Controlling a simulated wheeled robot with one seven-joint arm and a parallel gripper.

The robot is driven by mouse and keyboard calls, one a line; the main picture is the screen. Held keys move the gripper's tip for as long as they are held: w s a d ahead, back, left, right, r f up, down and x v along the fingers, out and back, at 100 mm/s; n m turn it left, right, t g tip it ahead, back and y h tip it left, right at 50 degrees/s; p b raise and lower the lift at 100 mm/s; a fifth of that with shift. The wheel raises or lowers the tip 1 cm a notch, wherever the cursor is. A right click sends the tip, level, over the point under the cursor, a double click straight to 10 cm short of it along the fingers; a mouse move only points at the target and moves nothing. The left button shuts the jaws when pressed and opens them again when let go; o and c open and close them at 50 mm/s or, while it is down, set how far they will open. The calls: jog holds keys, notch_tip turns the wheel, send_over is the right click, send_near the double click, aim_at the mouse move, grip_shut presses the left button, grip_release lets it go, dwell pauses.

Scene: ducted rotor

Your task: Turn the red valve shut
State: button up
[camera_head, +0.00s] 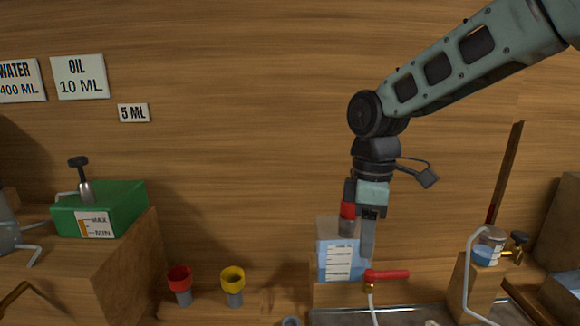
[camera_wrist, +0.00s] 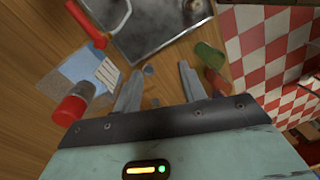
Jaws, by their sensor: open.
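The red valve (camera_head: 388,275) has a lever handle pointing right from a small brass body, with a pale curved tube hanging below it. It also shows at the top left of the wrist view (camera_wrist: 85,24), ahead of and left of the fingers. My gripper (camera_head: 367,254) points down, and its fingertips appear just above and left of the red handle in the head view. In the wrist view my gripper (camera_wrist: 160,75) has its fingers spread with nothing between them. I see no contact with the valve.
A clear container of blue liquid (camera_head: 335,262) with a red top stands just behind my gripper. A metal tray (camera_head: 325,316) lies below the valve. A jar on a wooden block (camera_head: 490,247) is at right. Red (camera_head: 179,280) and yellow (camera_head: 233,280) funnels stand left.

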jog(key=s+f+m, duration=0.2)
jog(key=s+m, duration=0.1)
jog(key=s, duration=0.8)
jog(key=s+f+m+t, duration=0.1)
jog(key=s+f+m, duration=0.2)
jog(key=s, duration=0.9)
jog(key=shift+m, duration=0.5)
jog(key=shift+r, duration=0.1)
